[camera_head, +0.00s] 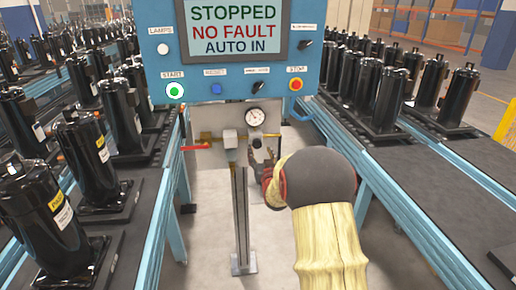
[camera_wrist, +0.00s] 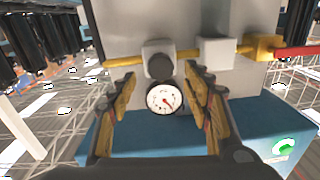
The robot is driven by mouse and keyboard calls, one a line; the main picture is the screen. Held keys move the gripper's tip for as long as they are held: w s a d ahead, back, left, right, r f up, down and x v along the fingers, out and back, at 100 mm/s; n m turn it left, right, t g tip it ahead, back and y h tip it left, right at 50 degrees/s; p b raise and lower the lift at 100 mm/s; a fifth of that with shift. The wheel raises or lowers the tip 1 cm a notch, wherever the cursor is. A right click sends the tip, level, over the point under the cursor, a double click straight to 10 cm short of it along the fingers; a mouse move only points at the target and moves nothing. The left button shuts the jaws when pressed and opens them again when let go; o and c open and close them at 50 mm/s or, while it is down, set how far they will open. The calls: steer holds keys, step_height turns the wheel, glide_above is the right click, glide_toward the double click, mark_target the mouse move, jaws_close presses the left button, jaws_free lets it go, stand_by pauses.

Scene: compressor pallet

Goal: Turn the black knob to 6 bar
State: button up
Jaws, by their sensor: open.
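The black knob (camera_wrist: 160,66) sits on a grey regulator body, just above the round white gauge (camera_wrist: 163,98) in the wrist view, which looks turned over. The gauge (camera_head: 255,116) is below the control panel in the head view; its red needle shows, but its numbers are too small to read. My gripper (camera_wrist: 161,73) is open, with one finger on each side of the knob and gaps visible between. In the head view my gripper (camera_head: 262,157) is just below the gauge and hides the knob. Contact cannot be told.
The blue control panel (camera_head: 150,75) reads STOPPED, NO FAULT, AUTO IN. A yellow pipe with a red handle (camera_head: 194,148) runs left of the regulator on a grey post (camera_head: 240,225). Conveyors with black compressors (camera_head: 80,160) flank both sides.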

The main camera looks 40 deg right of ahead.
mark_target(258, 145)
steer(key=shift+b+x, duration=0.35)
steer(key=shift+x, duration=2)
steer(key=c, duration=0.3)
steer(key=c, duration=0.8)
steer(key=shift+c, duration=0.3)
